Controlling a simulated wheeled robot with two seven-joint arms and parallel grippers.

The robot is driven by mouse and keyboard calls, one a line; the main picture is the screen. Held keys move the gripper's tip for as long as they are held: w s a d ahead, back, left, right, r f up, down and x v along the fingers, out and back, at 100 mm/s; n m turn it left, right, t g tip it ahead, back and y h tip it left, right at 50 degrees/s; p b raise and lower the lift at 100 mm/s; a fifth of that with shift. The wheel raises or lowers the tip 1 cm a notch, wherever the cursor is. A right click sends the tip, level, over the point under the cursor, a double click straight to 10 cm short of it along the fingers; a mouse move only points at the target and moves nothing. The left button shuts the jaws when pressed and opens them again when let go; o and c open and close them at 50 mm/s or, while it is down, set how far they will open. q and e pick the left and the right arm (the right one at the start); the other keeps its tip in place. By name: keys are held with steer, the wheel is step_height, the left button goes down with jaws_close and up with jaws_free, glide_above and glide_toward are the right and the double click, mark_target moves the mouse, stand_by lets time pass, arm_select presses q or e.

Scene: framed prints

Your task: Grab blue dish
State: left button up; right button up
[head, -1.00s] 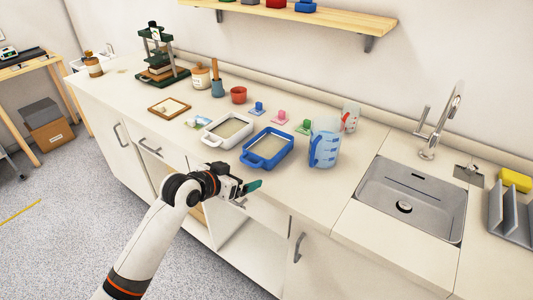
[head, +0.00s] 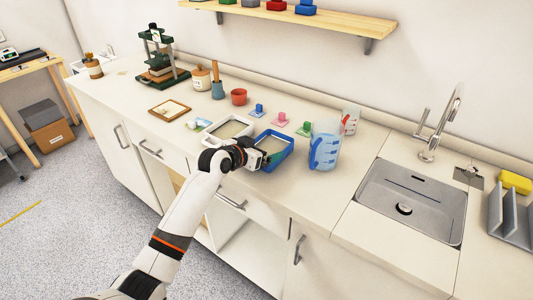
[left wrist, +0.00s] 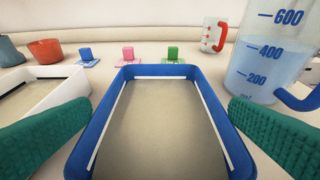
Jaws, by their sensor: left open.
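The blue dish (head: 287,152) is a rectangular tray with a pale grey-beige inside, on the counter between the white dish and the measuring jug. My left gripper (head: 266,161) is at its near left end in the head view and hides part of it. In the left wrist view the blue dish (left wrist: 102,127) lies straight ahead. The green fingertips of my left gripper (left wrist: 160,135) are spread wide, one on each side of the dish's near part. They are open and hold nothing. I cannot tell whether they touch the rim. My right gripper is not in view.
A white dish (head: 209,138) stands close left of the blue one. A measuring jug (head: 325,146) with a blue handle stands close right. Small blue, pink and green stamps (head: 281,119) sit behind. The sink (head: 411,200) is farther right.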

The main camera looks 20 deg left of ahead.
arm_select(q)
steer(key=shift+w+d+f, duration=0.15)
steer(key=shift+w+f, duration=0.1)
steer(key=shift+w, duration=0.25)
steer(key=shift+r, duration=0.1)
steer(key=c, duration=0.9)
steer(key=shift+r, duration=5)
